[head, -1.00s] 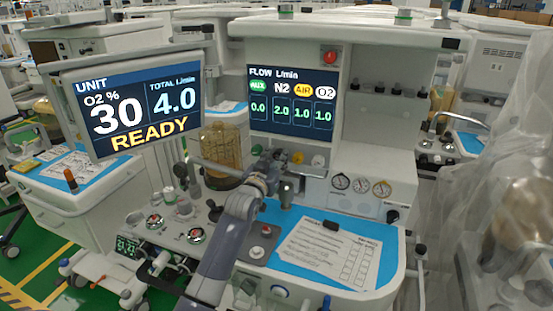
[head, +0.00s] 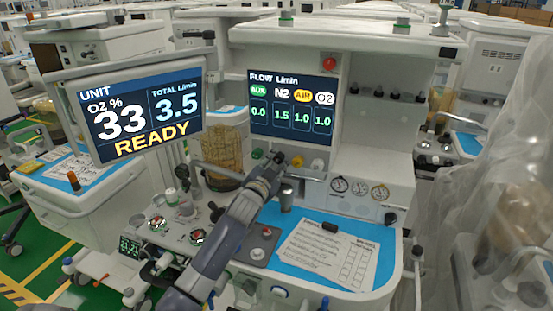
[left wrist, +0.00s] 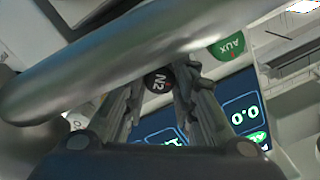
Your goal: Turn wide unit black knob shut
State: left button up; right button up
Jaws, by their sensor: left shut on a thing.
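The wide unit's black knob (left wrist: 158,80), marked N2, sits between the two fingers of my left gripper (left wrist: 157,92) in the left wrist view. The fingers are shut on it. In the head view my left gripper (head: 276,163) reaches the knob row below the flow screen and hides most of the black knob. The flow screen (head: 291,108) reads AUX 0.0, N2 1.5, AIR 1.0, O2 1.0. The unit screen (head: 140,112) reads O2 33 %, total 3.5 L/min, READY. My right gripper is out of view.
A green AUX knob (left wrist: 229,46) is beside the black one. A yellow knob (head: 297,159) and a white knob (head: 318,161) are to its right. A metal bar (left wrist: 100,65) crosses close to the left wrist camera. A paper sheet (head: 325,252) lies on the blue worktop.

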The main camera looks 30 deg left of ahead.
pick_arm(q)
jog(key=m+p, duration=0.1)
jog(key=m, duration=0.4)
jog(key=shift+m, duration=0.3)
jog(key=shift+m+p, duration=0.45)
jog(key=shift+m, duration=1.25)
jog(key=o, duration=1.1)
jog(key=shift+c, duration=0.2)
